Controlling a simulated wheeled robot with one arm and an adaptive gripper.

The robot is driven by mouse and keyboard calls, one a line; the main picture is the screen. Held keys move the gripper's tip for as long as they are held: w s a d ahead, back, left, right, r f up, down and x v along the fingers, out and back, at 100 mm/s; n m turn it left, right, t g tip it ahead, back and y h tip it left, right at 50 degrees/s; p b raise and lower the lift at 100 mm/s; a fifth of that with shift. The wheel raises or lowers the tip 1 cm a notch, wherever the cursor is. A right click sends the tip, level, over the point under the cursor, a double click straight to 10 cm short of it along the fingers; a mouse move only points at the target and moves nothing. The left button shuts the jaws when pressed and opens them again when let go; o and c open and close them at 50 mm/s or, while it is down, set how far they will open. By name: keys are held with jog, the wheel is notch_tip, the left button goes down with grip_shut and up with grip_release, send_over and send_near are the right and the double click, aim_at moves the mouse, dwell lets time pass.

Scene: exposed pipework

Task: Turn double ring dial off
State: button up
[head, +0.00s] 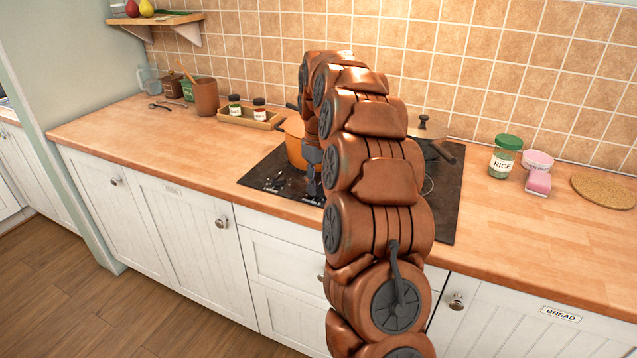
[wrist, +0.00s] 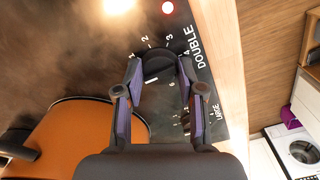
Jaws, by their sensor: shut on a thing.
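The double ring dial (wrist: 157,62) is a dark round knob on the black hob, with numbers around it and the word DOUBLE printed alongside. In the wrist view my gripper (wrist: 160,68) has one finger on each side of the dial, shut on it. In the head view only part of my gripper (head: 312,168) shows at the front of the hob (head: 446,215), and my arm hides much of the hob. The dial cannot be made out there.
An orange pot (head: 293,148) stands on the hob close to my gripper; it also shows in the wrist view (wrist: 72,135). A lidded pan (head: 425,132) stands at the back right. The counter left of the hob is largely clear.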

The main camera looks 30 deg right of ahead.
aim_at(319, 185)
jog(key=shift+w+r, duration=0.1)
jog(key=o, duration=1.1)
jog(key=shift+o, duration=0.2)
notch_tip(319, 185, up, 12)
dwell(0.7)
